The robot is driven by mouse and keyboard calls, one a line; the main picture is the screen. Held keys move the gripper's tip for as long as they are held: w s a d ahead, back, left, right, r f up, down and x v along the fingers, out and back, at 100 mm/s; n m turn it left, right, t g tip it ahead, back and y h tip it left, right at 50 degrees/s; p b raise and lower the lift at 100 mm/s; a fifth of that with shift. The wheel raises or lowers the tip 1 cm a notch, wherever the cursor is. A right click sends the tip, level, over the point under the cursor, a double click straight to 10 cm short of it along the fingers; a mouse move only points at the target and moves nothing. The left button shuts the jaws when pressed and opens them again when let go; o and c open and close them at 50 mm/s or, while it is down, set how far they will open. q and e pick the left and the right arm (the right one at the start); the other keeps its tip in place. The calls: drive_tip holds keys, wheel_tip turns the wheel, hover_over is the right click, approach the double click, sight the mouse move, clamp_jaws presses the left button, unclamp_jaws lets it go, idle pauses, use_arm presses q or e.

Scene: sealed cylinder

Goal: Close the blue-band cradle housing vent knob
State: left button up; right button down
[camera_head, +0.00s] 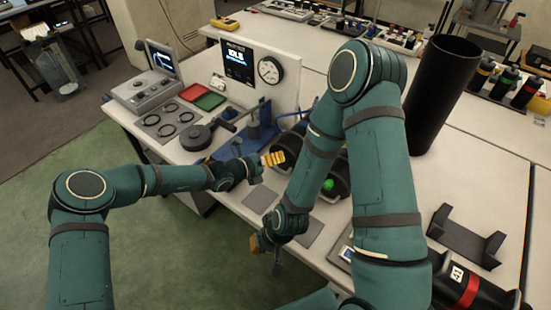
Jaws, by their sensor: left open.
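A dark housing (341,164) lies on the bench behind my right arm, which hides much of it. A round green knob (328,185) shows at its near end. I cannot make out a blue band on it, nor whether the knob is open or closed. My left gripper (272,159) is open, its yellow finger pads just left of the housing and apart from the knob. My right gripper (266,246) hangs low by the bench's front edge, left of and below the knob. Its finger gap is not clear.
A blue press-like stand (264,112) and a round dark tool (196,138) are behind my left gripper. A tall black tube (440,95) stands at right. An empty dark cradle (466,238) and a red-banded cylinder (470,291) are at lower right. Grey mats (261,199) lie in front.

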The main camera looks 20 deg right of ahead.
use_arm(q)
drive_tip(key=shift+w+d+f, duration=0.1)
drive_tip(key=shift+d, duration=0.3)
clamp_jaws()
drive_tip(key=m+p, duration=0.1)
drive_tip(key=p, duration=0.2)
drive_tip(key=m+t+y+p, duration=0.1)
drive_tip(key=p, duration=0.3)
drive_tip(key=shift+s+d+r+m, duration=0.1)
drive_tip(key=shift+s+r+m, duration=0.1)
drive_tip(key=shift+r+m, duration=0.15)
drive_tip(key=shift+f+m+t+y+p, duration=0.1)
drive_tip(key=shift+m+t+y+p, duration=0.25)
drive_tip(key=shift+p, duration=0.15)
drive_tip(key=shift+f+m+t+y, duration=0.1)
drive_tip(key=shift+m+t+y, duration=0.2)
drive_tip(key=shift+m, duration=0.4)
